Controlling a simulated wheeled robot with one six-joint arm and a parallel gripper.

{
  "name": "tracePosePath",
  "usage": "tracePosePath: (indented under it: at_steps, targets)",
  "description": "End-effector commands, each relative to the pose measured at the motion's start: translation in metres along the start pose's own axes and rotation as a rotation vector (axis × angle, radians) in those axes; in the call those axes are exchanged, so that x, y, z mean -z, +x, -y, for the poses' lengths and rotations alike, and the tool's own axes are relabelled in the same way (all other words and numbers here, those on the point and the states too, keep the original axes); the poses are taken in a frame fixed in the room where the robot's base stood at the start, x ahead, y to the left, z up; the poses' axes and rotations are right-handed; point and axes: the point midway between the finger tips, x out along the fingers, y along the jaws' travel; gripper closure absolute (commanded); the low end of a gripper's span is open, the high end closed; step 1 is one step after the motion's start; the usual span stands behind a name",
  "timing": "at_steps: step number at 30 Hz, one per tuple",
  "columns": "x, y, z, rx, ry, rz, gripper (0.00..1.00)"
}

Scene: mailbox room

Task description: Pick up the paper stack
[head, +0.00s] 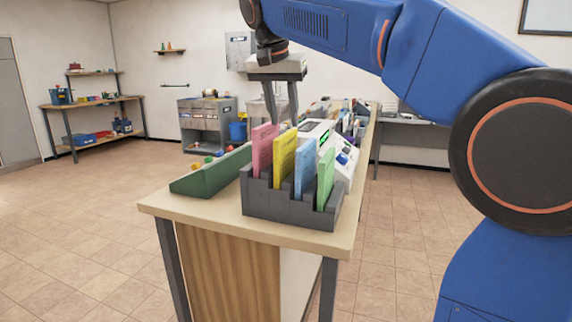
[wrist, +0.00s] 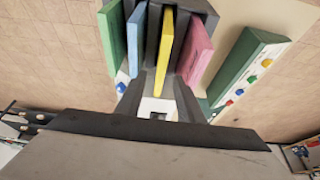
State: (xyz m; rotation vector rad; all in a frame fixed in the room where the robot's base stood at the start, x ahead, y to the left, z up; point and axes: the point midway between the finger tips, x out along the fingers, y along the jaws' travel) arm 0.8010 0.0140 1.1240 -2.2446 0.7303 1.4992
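No single loose paper stack stands out. Thin upright paper-like blocks stand in the slots of a dark grey holder (head: 285,208) at the table's near end: pink (head: 262,148), yellow (head: 284,158), blue (head: 305,168) and green (head: 326,178). The wrist view shows them too: green (wrist: 110,38), blue (wrist: 136,38), yellow (wrist: 165,48) and pink (wrist: 195,52). My gripper (head: 284,120) points down with its fingers apart and nothing visible between them. It appears above and behind the holder in the head view. In the wrist view my gripper (wrist: 160,88) is below the blocks, nearest the yellow one.
A long green tray (head: 208,174) with small coloured pieces lies left of the holder. A white device (head: 343,160) with blue knobs stands on the right. More items crowd the table behind. The wooden table edge (head: 250,227) is close in front; open floor surrounds it.

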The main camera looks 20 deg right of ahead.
Motion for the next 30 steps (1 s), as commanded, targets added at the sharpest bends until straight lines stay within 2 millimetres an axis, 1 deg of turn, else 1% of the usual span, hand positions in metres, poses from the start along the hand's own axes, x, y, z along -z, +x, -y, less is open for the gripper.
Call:
tracePosePath:
  at_steps: [1,3,7,16,24,27,30]
  targets:
    - [-0.001,0.009,-0.001,-0.002,0.0,0.002,0.66]
    - [0.0,0.021,-0.001,-0.002,0.0,0.002,0.66]
    - [0.0,0.04,0.0,-0.001,0.0,0.001,0.66]
    - [-0.001,0.059,0.001,0.0,0.0,0.001,0.66]
    - [-0.001,0.095,0.002,-0.001,0.0,0.002,0.66]
    - [-0.001,0.102,0.002,0.0,0.0,0.001,0.66]
    - [-0.001,0.105,0.002,0.0,0.0,0.001,0.66]
